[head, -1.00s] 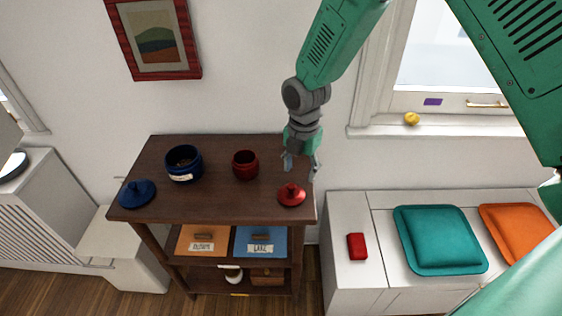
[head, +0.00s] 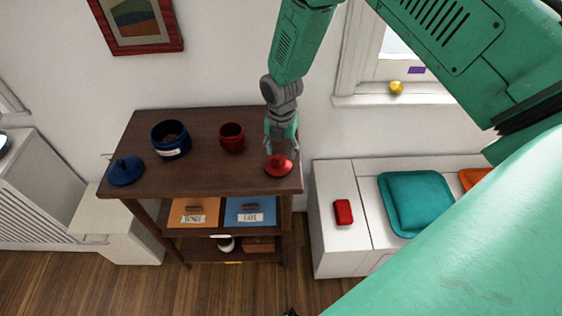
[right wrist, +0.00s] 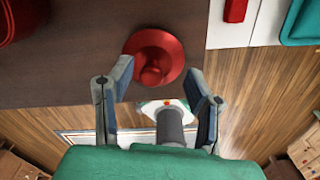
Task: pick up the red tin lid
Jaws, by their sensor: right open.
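The red tin lid (head: 279,166) lies on the right front part of the dark wooden shelf top (head: 200,178), its knob up. My right gripper (head: 282,151) is open and empty, pointing down just above and behind the lid. In the right wrist view the lid (right wrist: 153,55) sits just beyond the fingertips, with its knob between the lines of the two open fingers (right wrist: 160,88). I cannot tell whether any finger touches it. My left gripper is not in view.
A red tin (head: 231,138), a blue tin (head: 171,140) and a blue lid (head: 126,171) stand on the same top. A white bench (head: 330,240) with a red box (head: 343,212) and a teal cushion (head: 416,203) is at the right. The top's middle front is clear.

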